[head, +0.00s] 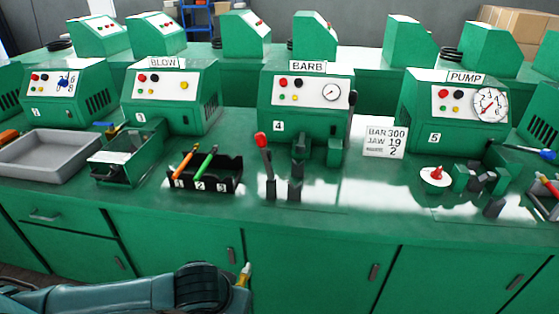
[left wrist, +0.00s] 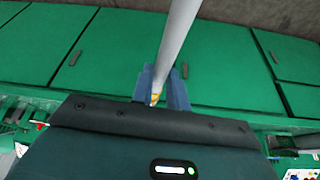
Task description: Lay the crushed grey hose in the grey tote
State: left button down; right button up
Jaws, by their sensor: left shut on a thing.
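My left gripper (left wrist: 163,88) has its two blue fingers shut on a grey hose (left wrist: 178,35). In the left wrist view the hose runs from the fingers to the top edge, with a yellowish end between the fingers. Whether it is crushed does not show. In the head view my left arm crosses the bottom left, in front of the cabinets and below the bench top; the fingers cannot be made out there. The grey tote (head: 75,171) is a shallow, empty-looking tray at the bench's left, well above and left of the wrist. My right gripper is not in view.
Right of the tote stand an open green bin (head: 122,172) and a black rack (head: 213,181) with orange and green tools. Green machines marked BLOW (head: 168,95), BARB (head: 300,100) and PUMP (head: 455,108) line the back. A red-knobbed lever (head: 268,165) rises mid-bench. The front strip is mostly clear.

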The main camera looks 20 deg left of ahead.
aim_at(51, 161)
jog(key=j+u, duration=0.15)
jog(key=j, duration=2.6)
jog(key=i+j+u, duration=0.15)
jog(key=j, duration=0.75)
